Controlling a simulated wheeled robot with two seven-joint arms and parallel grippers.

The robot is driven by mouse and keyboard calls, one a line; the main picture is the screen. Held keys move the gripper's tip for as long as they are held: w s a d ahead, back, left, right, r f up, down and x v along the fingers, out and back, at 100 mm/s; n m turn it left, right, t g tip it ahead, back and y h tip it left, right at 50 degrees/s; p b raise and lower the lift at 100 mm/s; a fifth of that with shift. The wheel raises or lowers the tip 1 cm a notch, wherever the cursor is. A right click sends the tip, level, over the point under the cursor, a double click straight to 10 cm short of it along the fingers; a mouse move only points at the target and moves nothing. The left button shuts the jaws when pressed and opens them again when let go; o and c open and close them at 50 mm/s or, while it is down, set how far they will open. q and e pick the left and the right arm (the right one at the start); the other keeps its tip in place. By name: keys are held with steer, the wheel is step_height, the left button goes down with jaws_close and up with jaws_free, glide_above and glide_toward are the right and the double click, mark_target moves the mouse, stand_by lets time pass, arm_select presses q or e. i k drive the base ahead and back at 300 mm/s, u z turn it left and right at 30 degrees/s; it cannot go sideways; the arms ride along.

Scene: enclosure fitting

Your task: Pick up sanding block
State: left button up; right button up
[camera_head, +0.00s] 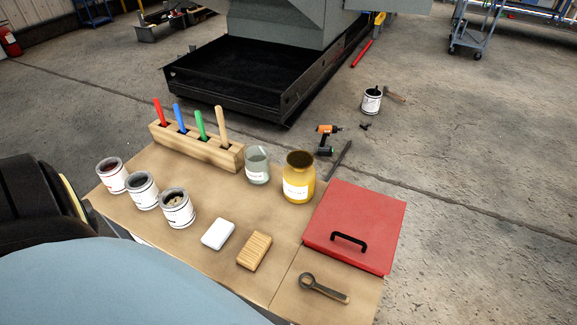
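A tan wooden block (254,250) with a ribbed top lies flat near the front edge of the brown work table (215,268). It looks like the sanding block. A smaller white block (218,234) with rounded corners lies just to its left, with a gap between them. Nothing covers or holds either block. Neither of my grippers is in view.
Three labelled cans (142,190) stand at the table's left. A wooden rack (196,147) with coloured handles is behind. A glass jar (257,165) and yellow jar (298,177) stand at the back right. A red lidded box (354,226) and a wrench (323,288) lie right.

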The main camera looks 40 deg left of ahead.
mark_target(252, 254)
steer(key=z, duration=0.8)
steer(key=k, duration=1.1)
steer(key=u, duration=1.75)
steer(key=i, duration=0.3)
steer(key=u, duration=0.05)
